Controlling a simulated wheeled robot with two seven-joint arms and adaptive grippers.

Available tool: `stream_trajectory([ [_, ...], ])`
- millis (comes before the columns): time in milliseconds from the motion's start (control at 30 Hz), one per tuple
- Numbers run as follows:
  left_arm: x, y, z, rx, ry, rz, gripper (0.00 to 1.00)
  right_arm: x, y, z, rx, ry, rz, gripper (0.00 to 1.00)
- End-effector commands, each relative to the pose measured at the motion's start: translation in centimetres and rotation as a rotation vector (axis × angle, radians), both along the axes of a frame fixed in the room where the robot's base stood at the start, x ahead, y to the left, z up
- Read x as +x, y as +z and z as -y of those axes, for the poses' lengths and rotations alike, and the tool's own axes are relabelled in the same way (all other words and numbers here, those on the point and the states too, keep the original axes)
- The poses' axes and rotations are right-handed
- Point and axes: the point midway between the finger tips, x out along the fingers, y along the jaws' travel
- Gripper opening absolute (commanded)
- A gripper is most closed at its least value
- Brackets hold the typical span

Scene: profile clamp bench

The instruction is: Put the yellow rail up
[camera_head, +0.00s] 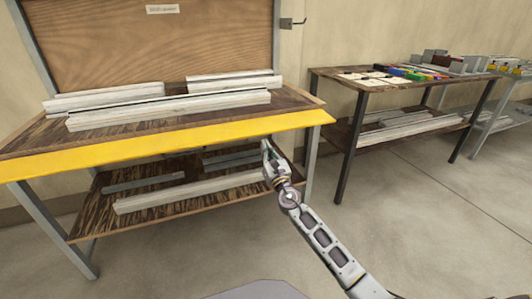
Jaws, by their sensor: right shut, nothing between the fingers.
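The yellow rail (170,146) is a long, flat yellow band along the whole front edge of the near workbench. Its left end runs out of the picture. My right gripper (267,148) is shut and empty. It points upward just below the rail's lower edge, towards the rail's right end, in front of the lower shelf. I cannot tell whether its fingertips touch the rail. My left gripper is not in view.
Several long grey profiles (170,109) lie on the bench top behind the rail. More profiles lie on the lower shelf (150,215). A second table (345,82) with papers and coloured items stands at right. The floor in front is clear.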

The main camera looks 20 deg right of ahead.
Motion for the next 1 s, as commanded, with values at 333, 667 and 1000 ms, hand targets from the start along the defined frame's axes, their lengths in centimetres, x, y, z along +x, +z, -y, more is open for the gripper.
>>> stream_trajectory([
  [333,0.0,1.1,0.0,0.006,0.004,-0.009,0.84,-0.1,1.4,0.0,-0.001,0.001,0.000,0.00],
  [667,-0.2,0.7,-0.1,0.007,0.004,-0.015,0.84,-0.2,1.4,0.0,-0.001,0.001,0.000,0.00],
  [1000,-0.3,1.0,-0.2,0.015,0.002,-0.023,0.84,-0.1,1.5,0.0,-0.001,0.001,-0.005,0.00],
])
